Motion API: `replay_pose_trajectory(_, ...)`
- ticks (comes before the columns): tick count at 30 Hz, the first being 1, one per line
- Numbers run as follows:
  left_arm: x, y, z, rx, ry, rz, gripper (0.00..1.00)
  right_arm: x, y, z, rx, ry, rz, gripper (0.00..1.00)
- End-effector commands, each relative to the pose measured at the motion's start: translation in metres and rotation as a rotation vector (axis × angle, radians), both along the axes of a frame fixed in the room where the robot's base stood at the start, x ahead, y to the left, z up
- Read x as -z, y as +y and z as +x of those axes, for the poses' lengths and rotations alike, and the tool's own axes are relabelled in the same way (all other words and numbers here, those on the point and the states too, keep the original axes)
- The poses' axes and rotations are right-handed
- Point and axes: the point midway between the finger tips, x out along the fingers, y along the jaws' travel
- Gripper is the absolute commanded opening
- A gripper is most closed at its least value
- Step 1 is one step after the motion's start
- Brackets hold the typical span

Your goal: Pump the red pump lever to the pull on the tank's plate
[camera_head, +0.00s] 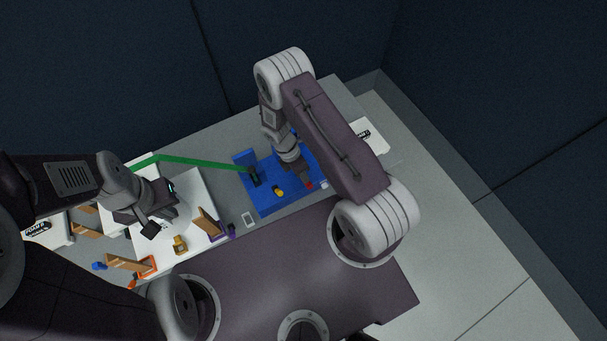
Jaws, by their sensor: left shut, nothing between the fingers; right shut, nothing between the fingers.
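A small red part (310,185), probably the pump lever, shows at the front right of a blue base (264,204). My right gripper (303,181) is shut and empty, reaching down from above right beside the red part. Whether it touches the red part I cannot tell. The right gripper and wrist hide much of the base's right half. My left gripper (152,222) is shut and empty over a white board at the left. A white plate with dark print (372,134) lies behind my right arm, partly hidden; its print is too small to read.
A green bar (200,162) runs from the white board (198,190) to a dark fitting on the blue base. A yellow knob (278,190) stands on the base. Several brown pieces, an orange part (147,266) and a printed white block (44,232) lie at the left.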

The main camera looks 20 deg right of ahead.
Motion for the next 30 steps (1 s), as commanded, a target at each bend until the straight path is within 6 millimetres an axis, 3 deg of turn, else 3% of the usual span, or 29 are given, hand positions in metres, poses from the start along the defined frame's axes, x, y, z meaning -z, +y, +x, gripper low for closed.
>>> replay_pose_trajectory(10,0.008,0.0,0.0,0.0,0.0,0.0,0.0,0.009,0.0,-0.002,0.0,0.001,0.0,0.0)
replay_pose_trajectory(19,0.053,0.0,0.0,0.0,0.0,0.0,0.0,0.065,-0.001,-0.012,-0.001,0.002,0.0,0.0)
replay_pose_trajectory(30,0.052,0.0,0.0,0.0,0.0,0.0,0.0,0.067,0.0,-0.016,0.001,0.005,0.002,0.0)
